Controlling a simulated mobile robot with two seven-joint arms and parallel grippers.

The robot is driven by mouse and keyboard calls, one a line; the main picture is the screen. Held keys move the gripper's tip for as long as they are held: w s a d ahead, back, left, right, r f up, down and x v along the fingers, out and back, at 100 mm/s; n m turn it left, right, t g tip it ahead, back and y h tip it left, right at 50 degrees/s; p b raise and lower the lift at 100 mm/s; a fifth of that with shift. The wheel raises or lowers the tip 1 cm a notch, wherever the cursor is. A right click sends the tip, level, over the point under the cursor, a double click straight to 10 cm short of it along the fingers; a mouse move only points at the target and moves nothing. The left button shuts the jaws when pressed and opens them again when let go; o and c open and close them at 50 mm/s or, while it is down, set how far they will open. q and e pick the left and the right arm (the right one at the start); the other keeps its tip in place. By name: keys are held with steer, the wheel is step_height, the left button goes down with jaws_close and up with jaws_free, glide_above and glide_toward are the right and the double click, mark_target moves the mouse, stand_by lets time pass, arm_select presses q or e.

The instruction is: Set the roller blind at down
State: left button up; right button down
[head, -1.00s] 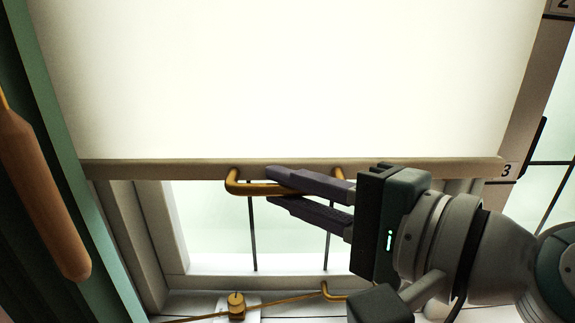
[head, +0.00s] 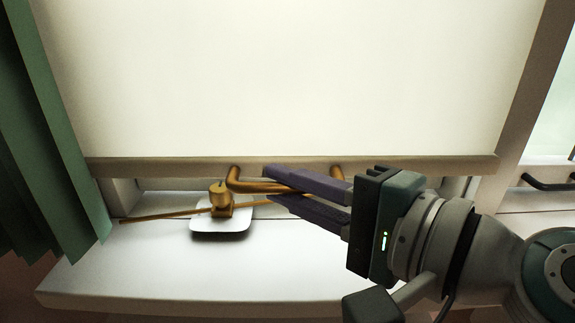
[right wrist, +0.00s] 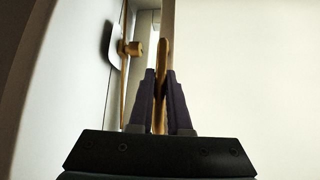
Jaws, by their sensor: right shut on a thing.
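The roller blind (head: 290,80) is a pale lit sheet that fills most of the window in the head view. Its beige bottom bar (head: 160,167) hangs just above the white sill. A brass pull handle (head: 240,184) sticks out from the bar. My right gripper (head: 270,184) comes from the right and is shut on the handle. In the right wrist view the handle (right wrist: 160,90) stands between the two purple fingers, with the blind (right wrist: 245,70) to the right. My left gripper is out of view.
A white sill (head: 140,270) runs below the blind. A brass knob (head: 220,195) with a long thin rod sits on a white plate (head: 220,228) at the sill. A green curtain (head: 45,130) hangs at the left. A dark handle (head: 545,183) shows at the right.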

steer(key=shift+f, duration=0.45)
steer(key=c, duration=1.2)
jaws_free()
steer(key=o, duration=0.3)
steer(key=shift+r, duration=0.15)
steer(key=shift+o, duration=0.2)
steer(key=v, duration=1)
steer(key=shift+b, duration=0.3)
